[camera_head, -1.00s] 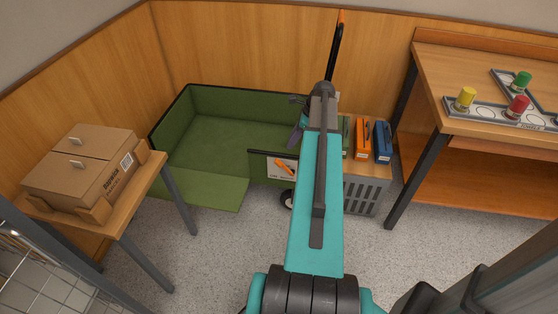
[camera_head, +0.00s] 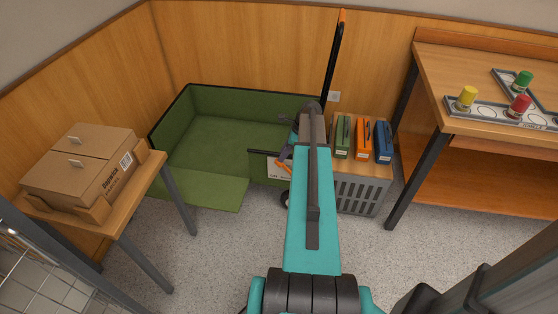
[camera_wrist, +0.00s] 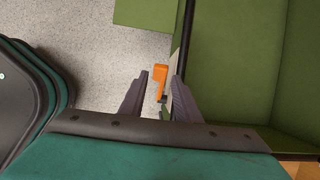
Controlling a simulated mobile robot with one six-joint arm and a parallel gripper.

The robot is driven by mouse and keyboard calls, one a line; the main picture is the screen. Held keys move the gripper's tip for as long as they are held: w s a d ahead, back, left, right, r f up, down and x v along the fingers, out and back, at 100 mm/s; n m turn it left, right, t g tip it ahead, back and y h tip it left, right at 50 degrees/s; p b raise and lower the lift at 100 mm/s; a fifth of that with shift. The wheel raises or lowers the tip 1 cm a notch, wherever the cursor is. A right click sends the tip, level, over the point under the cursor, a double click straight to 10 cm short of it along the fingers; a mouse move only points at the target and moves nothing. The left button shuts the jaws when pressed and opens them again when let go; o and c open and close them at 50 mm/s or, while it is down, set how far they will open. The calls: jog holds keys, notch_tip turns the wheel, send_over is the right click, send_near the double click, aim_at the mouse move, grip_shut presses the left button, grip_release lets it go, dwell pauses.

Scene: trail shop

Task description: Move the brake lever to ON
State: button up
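The brake lever (camera_wrist: 160,72) is an orange handle on the near side of the green cart (camera_head: 215,137). In the head view, a bit of orange lever (camera_head: 286,167) shows over its white label plate (camera_head: 273,168), and my arm hides part of the plate. My gripper (camera_wrist: 160,76) is open. In the wrist view its two dark fingers stand on either side of the lever, with a gap on the left and a smaller one on the right. I cannot tell whether the fingertips reach to the lever's depth. The lever's ON and OFF marks are not readable.
The cart's black and orange push handle (camera_head: 334,62) rises behind my arm. A grey crate (camera_head: 359,194) with green, orange and blue binders stands to the right. A cardboard box (camera_head: 80,170) sits on the left table.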

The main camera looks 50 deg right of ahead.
send_over(285, 168)
jog(key=w+a, duration=0.1)
jog(key=w, duration=0.1)
jog(key=shift+s+a+f, duration=0.1)
jog(key=shift+f, duration=0.95)
jog(key=shift+s+a+f, duration=0.1)
jog(key=shift+f, duration=0.9)
jog(key=shift+c, duration=0.2)
jog(key=c, duration=0.5)
